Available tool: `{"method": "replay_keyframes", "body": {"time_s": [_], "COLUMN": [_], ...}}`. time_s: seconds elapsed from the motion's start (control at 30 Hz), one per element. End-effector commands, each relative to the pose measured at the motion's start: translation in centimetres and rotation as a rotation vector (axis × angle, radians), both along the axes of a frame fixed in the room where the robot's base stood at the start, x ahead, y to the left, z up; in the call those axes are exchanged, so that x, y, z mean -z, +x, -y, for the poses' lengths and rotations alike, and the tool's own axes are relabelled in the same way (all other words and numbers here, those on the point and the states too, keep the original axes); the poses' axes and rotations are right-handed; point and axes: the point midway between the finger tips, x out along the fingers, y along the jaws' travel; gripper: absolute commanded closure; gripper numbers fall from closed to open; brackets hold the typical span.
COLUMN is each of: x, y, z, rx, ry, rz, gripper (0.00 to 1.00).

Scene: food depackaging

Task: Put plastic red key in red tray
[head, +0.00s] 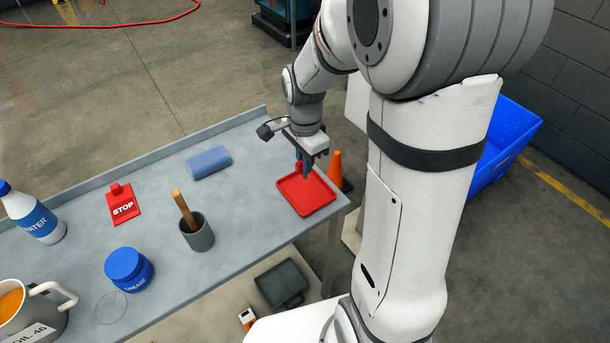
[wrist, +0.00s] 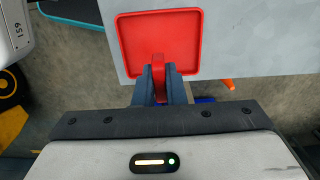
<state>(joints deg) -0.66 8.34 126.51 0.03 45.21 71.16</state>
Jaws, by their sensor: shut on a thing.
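The red tray (head: 306,196) lies at the right end of the grey table in the head view. It also shows in the wrist view (wrist: 158,22), where it looks empty apart from the part near my gripper. My gripper (head: 304,165) is over the tray's far edge. In the wrist view my gripper (wrist: 158,75) is shut on a small red piece, the plastic red key (wrist: 158,62). The key overlaps the tray's near rim in that view. I cannot tell whether it touches the tray. Its lower part is hidden between the fingers.
An orange cone (head: 334,169) stands beyond the table's edge.

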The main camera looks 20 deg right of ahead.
Motion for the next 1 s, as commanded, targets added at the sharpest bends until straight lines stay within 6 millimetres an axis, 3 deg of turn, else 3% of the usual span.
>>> {"method": "replay_keyframes", "body": {"time_s": [0.4,0.83,0.87,1.0], "x": [5.2,6.1,6.0,5.9], "y": [0.0,0.0,0.0,0.0], "z": [0.8,0.9,0.9,1.0], "rx": [0.019,0.022,0.022,0.022], "ry": [0.000,0.000,0.000,0.000], "rz": [-0.003,0.001,0.002,0.001], "gripper": [1.00,1.00,0.88,0.77]}}
